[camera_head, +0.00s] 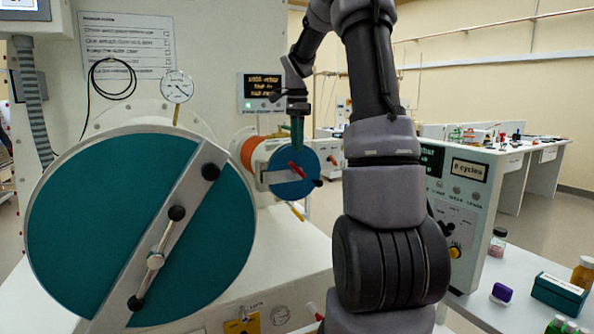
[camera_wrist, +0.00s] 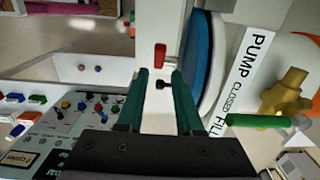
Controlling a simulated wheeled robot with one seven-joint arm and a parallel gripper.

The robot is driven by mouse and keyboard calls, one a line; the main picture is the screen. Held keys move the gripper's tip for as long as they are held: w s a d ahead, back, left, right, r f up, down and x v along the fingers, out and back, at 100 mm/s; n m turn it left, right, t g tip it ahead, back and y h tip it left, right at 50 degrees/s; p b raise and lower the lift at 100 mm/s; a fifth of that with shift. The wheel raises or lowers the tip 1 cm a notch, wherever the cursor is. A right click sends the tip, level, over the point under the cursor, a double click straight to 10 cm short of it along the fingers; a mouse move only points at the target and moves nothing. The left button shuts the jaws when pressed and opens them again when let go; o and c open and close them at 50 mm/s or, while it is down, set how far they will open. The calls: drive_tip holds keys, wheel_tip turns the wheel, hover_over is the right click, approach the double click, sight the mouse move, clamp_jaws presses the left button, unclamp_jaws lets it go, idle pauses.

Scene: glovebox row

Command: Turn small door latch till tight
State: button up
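The small door (camera_head: 280,168) is a blue disc right of the large teal door in the head view. Its latch has a red handle (camera_head: 296,171) and a black knob (camera_head: 318,183) at the lower right. In the wrist view the door (camera_wrist: 196,62) is seen edge-on, with the red handle (camera_wrist: 160,54) and black knob (camera_wrist: 162,84) beside it. My gripper (camera_wrist: 160,80) is open, its green fingers apart. The knob appears between the fingertips there; contact cannot be told. In the head view my gripper (camera_head: 297,130) points down just above the small door.
The large teal door (camera_head: 100,205) with its barred latch fills the left. A control panel (camera_head: 465,205) stands behind my arm on the right. A yellow valve (camera_wrist: 285,92) and a green rod (camera_wrist: 258,121) lie right of the fingers in the wrist view.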

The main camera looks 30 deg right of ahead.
sight(297, 167)
wheel_tip(297, 167, down, 9)
drive_tip(key=shift+r, duration=0.1)
idle(0.3)
clamp_jaws()
